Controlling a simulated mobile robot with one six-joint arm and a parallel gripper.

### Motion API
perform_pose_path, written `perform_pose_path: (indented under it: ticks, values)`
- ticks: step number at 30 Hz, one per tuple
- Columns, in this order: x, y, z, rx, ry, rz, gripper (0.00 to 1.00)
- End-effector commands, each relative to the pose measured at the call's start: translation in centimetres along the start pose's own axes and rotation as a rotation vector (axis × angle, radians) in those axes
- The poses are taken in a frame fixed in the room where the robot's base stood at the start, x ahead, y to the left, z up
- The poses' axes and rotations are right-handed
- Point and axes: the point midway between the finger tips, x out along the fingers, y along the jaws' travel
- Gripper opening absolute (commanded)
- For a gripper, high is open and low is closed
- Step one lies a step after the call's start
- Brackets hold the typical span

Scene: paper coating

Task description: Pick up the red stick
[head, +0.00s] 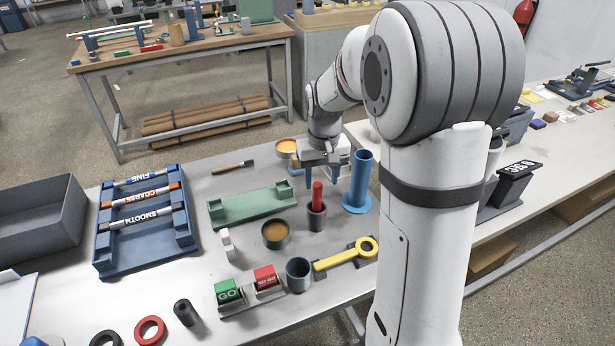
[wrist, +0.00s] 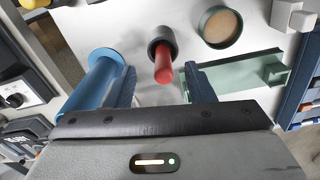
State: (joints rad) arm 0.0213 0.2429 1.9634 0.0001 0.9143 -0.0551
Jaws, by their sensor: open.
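The red stick (head: 317,194) stands upright in a small dark grey cup (head: 317,215) on the table. In the wrist view the red stick (wrist: 163,66) points toward me out of the dark cup (wrist: 160,38), between my two fingers in the picture. My gripper (head: 322,180) is open and empty, just behind the stick in the head view. In the wrist view my gripper (wrist: 165,85) shows a wide gap, with neither finger seen touching the stick.
A blue cylinder on a round base (head: 361,180) stands close right of my gripper. A green tray (head: 255,205) lies to the left. A bowl with brown contents (head: 276,235), a grey cup (head: 299,274) and a yellow wrench-like tool (head: 345,254) lie in front.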

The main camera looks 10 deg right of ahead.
Motion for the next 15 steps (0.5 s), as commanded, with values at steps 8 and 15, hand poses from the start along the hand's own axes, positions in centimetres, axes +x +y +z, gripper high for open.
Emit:
perform_pose_path:
  ticks: [8,15]
  values:
    - [2.2,0.0,-1.9,-0.004,-0.024,-0.001,0.49]
    - [4.8,-0.1,-1.9,-0.005,-0.025,-0.001,0.49]
